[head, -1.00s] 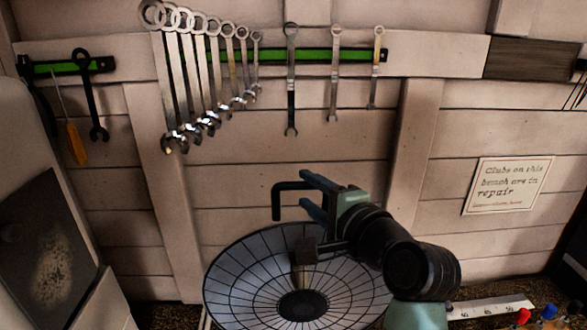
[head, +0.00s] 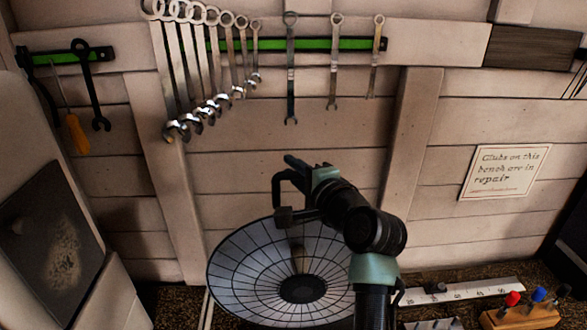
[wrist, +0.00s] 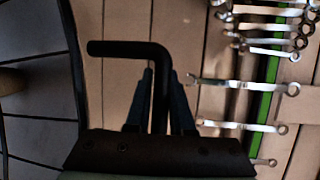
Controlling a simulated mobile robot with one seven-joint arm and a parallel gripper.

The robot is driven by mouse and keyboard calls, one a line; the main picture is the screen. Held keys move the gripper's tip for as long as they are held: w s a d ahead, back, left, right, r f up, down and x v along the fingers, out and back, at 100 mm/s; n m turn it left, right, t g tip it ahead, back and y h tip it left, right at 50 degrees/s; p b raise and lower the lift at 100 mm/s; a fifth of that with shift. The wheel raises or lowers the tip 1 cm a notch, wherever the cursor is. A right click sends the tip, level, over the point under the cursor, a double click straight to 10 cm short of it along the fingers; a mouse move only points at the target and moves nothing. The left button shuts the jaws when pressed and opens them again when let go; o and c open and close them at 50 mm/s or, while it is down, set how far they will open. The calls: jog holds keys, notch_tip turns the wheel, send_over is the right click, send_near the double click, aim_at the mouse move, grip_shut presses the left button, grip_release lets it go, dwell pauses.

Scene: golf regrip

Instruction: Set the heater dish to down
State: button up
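The heater dish (head: 245,290) is a round pale bowl with dark radial wires and a dark hub, low in the middle of the head view. Its face looks tilted upward. Part of its dark rim and wires shows at the left of the wrist view (wrist: 72,60). My gripper (head: 297,172) is above the dish's upper rim, near the wall. Its fingers close around a black L-shaped bar (wrist: 125,49), whose bent end points toward the dish. In the head view the bar (head: 277,190) ends just above the rim, apparently apart from it. My arm hides the dish's right edge.
Wrenches (head: 290,80) hang on a green rail (head: 345,44) along the plank wall. A paper sign (head: 503,172) is at the right. A ruler (head: 465,290) and a wooden block with coloured handles (head: 520,318) lie at the lower right. A grey panel (head: 45,245) stands left.

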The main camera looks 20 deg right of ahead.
grip_shut()
jog(key=shift+f, duration=0.1)
dwell(1.0)
